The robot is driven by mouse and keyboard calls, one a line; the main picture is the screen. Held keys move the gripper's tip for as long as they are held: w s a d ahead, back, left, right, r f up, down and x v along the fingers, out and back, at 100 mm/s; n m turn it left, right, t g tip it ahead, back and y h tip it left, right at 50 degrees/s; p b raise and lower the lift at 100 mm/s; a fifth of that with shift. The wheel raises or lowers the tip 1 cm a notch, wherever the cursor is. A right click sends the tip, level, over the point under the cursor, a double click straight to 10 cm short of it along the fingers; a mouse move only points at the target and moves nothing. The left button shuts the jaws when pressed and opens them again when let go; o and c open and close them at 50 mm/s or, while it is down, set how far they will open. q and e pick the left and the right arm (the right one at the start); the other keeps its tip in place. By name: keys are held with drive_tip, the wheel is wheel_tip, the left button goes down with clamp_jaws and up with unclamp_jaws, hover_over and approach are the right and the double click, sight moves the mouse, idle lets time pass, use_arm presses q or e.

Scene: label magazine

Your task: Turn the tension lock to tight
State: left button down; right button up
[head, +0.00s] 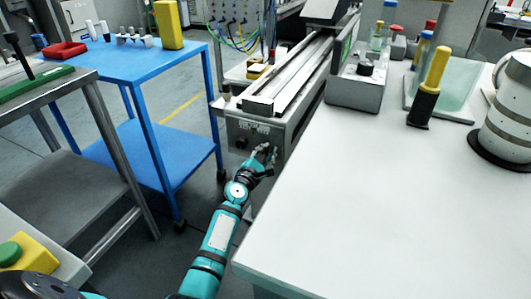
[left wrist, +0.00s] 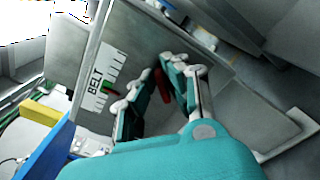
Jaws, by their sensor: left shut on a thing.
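The grey end panel (head: 240,130) of the belt unit faces me, with a pale label strip on it. In the left wrist view this label (left wrist: 104,78) reads "BELT" and has a scale with small green and red marks. A red handle (left wrist: 161,86), which looks like the tension lock, stands out from the panel between my fingers. My left gripper (head: 265,152) is at the right part of the panel. In the left wrist view its fingers (left wrist: 160,92) are closed in around the red handle, which they partly hide. The lock's exact angle is hard to tell. My right gripper is out of view.
A white table (head: 400,200) fills the right, with a grey control box (head: 357,88) near the belt unit. A blue cart (head: 145,65) stands left of the panel. A dark knob (head: 241,143) sits on the panel left of my gripper.

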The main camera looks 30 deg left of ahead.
use_arm(q)
drive_tip(key=m, duration=0.5)
drive_tip(key=f+m, duration=0.1)
drive_tip(key=m, duration=0.2)
drive_tip(key=shift+d+m+b, duration=0.2)
drive_tip(key=shift+m+b, duration=0.1)
drive_tip(key=shift+m, duration=0.3)
drive_tip(key=c, duration=1.4)
unclamp_jaws()
drive_tip(key=shift+s, duration=0.1)
drive_tip(key=s, duration=1.2)
drive_tip(key=shift+d, duration=0.35)
drive_tip(key=shift+w, duration=0.1)
